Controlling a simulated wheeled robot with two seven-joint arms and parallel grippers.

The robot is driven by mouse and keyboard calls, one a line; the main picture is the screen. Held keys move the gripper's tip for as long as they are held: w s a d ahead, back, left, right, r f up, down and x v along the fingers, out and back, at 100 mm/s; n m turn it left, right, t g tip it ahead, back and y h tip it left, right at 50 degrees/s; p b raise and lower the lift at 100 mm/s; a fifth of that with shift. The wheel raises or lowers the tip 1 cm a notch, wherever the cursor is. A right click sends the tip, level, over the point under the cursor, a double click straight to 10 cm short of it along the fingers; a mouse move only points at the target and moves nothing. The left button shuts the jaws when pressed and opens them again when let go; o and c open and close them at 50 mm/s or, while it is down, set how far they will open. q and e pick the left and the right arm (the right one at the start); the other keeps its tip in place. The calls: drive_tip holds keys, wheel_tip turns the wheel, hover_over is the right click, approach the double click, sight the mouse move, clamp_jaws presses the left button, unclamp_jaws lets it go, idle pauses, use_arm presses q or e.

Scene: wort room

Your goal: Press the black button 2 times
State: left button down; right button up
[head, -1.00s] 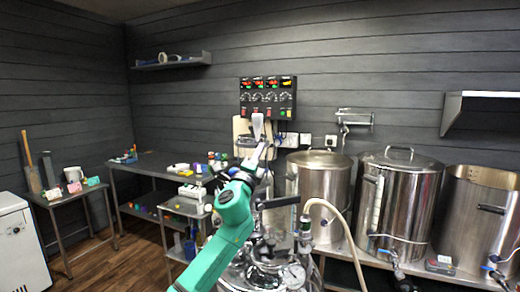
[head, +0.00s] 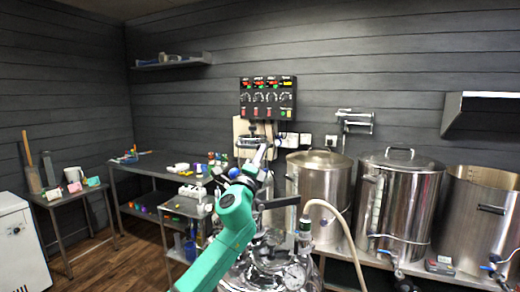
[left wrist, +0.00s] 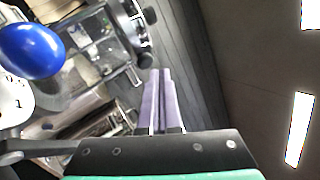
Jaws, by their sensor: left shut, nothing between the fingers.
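The wall control panel (head: 267,97) is at the centre of the head view, with coloured lights, a row of dials and small coloured buttons. I cannot pick out a black button on its dark face at this size. My left gripper (head: 262,148) is below the panel and apart from it in the picture, its fingers pointing up. In the left wrist view its two pale purple fingers (left wrist: 160,75) lie together with nothing between them. My right gripper is not in view.
Steel kettles (head: 400,205) stand at right, and a metal vessel with a gauge and hose (head: 325,205) stands in front. A dark worktable (head: 155,165) is at left. A round blue object (left wrist: 30,50) shows at the left of the left wrist view.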

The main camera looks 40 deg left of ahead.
use_arm(q)
drive_tip(key=d, duration=0.1)
drive_tip(key=s+d, duration=0.1)
drive_tip(key=d, duration=0.1)
drive_tip(key=s+d+p, duration=0.1)
drive_tip(key=shift+s+d, duration=0.1)
drive_tip(key=shift+d, duration=0.15)
drive_tip(key=shift+f, duration=0.1)
idle(0.8)
